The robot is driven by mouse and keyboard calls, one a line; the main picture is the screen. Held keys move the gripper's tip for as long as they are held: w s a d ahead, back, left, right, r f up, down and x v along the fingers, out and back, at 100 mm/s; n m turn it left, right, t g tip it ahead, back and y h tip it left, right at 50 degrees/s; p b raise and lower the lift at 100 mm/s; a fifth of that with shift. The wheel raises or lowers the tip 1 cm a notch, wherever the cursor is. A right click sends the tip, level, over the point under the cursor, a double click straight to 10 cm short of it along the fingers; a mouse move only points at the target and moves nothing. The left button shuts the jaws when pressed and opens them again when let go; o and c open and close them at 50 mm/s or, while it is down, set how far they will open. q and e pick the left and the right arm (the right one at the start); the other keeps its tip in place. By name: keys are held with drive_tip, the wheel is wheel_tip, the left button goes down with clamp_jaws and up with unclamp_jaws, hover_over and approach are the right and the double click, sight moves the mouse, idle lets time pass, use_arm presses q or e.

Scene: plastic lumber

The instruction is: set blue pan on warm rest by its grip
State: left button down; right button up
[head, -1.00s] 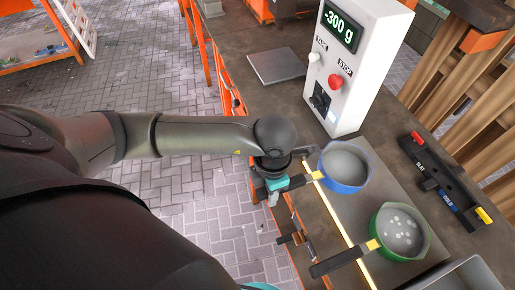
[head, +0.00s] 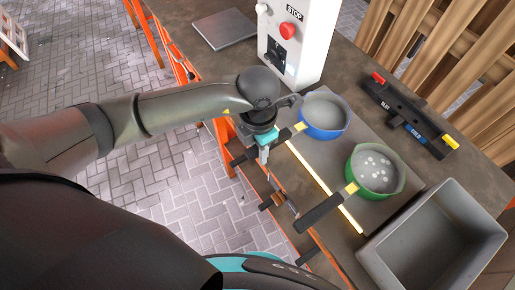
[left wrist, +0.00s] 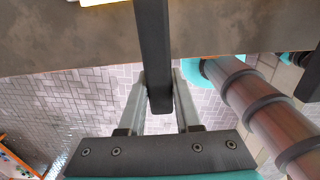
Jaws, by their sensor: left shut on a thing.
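The blue pan (head: 342,128) sits at the far end of a flat grey plate (head: 330,160). Its black handle (head: 285,135) points left over the table's front edge. My left gripper (head: 263,153) is shut on this handle. In the left wrist view, the dark handle (left wrist: 153,45) runs between the two fingers of my left gripper (left wrist: 159,88). I cannot tell whether the pan touches the plate. No label marks a warm rest; a separate grey slab (head: 225,29) lies further back on the table. My right gripper is not in view.
A green pan (head: 354,180) with pale discs stands nearby, its handle (head: 318,213) over the glowing strip (head: 322,184). A white control box (head: 296,45), a black bar (head: 405,112) and an empty grey bin (head: 378,262) surround the plate.

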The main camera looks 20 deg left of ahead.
use_arm(q)
drive_tip(key=c, duration=0.5)
unclamp_jaws()
drive_tip(key=shift+s+a+f, duration=0.1)
wheel_tip(320, 180, up, 15)
drive_tip(key=shift+r+p, duration=0.2)
drive_tip(key=shift+p, duration=0.55)
